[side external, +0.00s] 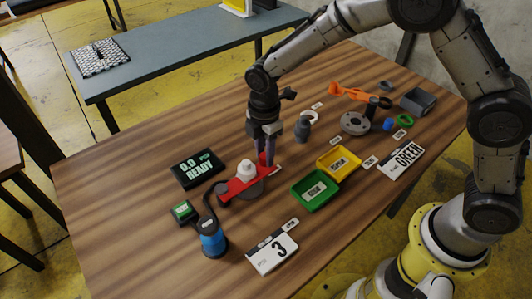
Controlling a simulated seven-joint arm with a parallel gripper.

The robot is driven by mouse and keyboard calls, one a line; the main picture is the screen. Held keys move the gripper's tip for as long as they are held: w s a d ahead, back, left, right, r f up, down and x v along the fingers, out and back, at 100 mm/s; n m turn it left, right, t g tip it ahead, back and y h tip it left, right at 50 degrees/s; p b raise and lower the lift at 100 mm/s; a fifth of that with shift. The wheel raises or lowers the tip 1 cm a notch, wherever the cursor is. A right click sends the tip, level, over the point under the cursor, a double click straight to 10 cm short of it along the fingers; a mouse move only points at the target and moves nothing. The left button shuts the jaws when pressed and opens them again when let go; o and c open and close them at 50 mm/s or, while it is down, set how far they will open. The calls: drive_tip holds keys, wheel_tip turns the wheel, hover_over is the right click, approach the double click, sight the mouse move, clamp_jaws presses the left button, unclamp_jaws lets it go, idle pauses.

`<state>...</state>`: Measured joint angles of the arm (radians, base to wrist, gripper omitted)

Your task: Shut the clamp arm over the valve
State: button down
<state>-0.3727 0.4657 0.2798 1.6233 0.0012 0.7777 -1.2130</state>
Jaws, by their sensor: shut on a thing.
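The red clamp arm (237,187) lies across a dark round base (252,190) near the middle of the wooden table. The white valve (246,168) stands beside the red bar, just behind it in this view. My gripper (266,160) points down at the right end of the red clamp arm. Its fingers are closed on a red upright part there, which seems to be the clamp arm's handle. The fingers partly hide that part. I cannot tell whether the bar presses on the valve.
A black display (197,169) reads "0.0 READY". A blue-and-black pump (213,240) stands front left, with a hose running toward the clamp. Green (315,190) and yellow (338,163) trays lie to the right.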

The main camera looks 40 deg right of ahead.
drive_tip(key=shift+w+r, duration=0.1)
drive_tip(key=shift+w, duration=0.15)
drive_tip(key=c, duration=0.9)
unclamp_jaws()
drive_tip(key=o, duration=0.3)
drive_tip(key=shift+s, duration=0.1)
wheel_tip(320, 180, up, 14)
drive_tip(key=shift+f, duration=0.1)
